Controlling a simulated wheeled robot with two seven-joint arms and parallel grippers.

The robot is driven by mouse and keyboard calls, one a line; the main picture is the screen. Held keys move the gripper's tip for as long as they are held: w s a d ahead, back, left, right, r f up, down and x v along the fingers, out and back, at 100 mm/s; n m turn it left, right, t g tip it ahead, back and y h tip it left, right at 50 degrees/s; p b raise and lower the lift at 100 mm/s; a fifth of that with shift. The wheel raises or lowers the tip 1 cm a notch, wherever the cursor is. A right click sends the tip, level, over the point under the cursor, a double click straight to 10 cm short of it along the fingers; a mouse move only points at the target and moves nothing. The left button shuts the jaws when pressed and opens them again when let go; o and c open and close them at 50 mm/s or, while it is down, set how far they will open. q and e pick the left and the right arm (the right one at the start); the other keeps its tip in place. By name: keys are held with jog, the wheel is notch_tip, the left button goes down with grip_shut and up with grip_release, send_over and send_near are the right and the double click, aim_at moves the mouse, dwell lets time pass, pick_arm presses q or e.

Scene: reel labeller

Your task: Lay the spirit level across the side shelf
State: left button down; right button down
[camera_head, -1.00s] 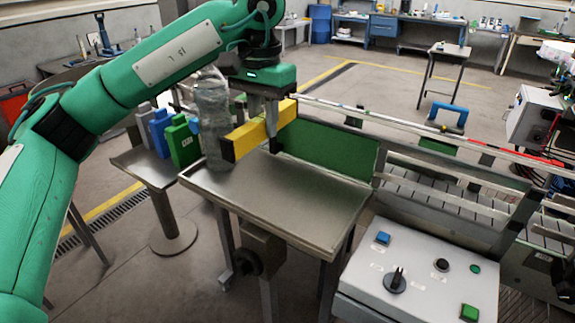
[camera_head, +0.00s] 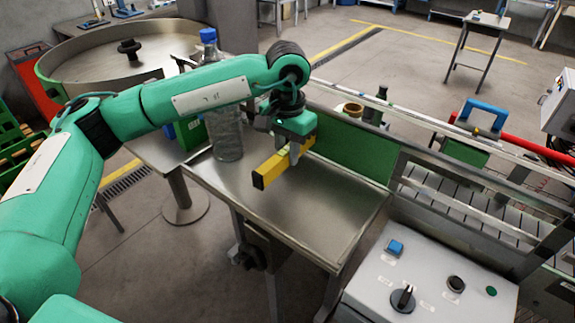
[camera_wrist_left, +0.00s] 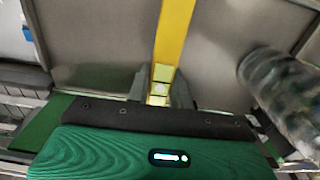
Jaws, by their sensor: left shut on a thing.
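The yellow spirit level (camera_head: 272,170) with a dark end is held in my left gripper (camera_head: 296,154), over the back part of the steel side shelf (camera_head: 300,205). It points from the green panel toward the front left. It looks low over the shelf; I cannot tell whether it touches. In the left wrist view the level (camera_wrist_left: 172,40) runs up from between the two fingers (camera_wrist_left: 162,88), which are shut on it. The far end of the level is out of that view. My right gripper is not in view.
A clear bottle with a blue cap (camera_head: 226,135) stands at the shelf's back left, close to my left arm; it also shows in the left wrist view (camera_wrist_left: 285,90). A green panel (camera_head: 350,150) borders the back. A grey control box (camera_head: 430,275) is at the right. The shelf's front is clear.

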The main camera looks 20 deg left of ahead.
aim_at(287, 162)
pick_arm(q)
jog(key=shift+f, duration=0.95)
jog(key=shift+f+p, duration=0.4)
jog(key=shift+f, duration=0.2)
notch_tip(287, 162, down, 2)
jog(key=shift+f+p, duration=0.25)
jog(key=shift+p, duration=0.3)
jog(key=shift+f, duration=0.4)
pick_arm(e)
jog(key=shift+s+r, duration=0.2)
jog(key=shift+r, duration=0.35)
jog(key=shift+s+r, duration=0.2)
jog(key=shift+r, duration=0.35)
pick_arm(q)
jog(key=shift+f, duration=0.1)
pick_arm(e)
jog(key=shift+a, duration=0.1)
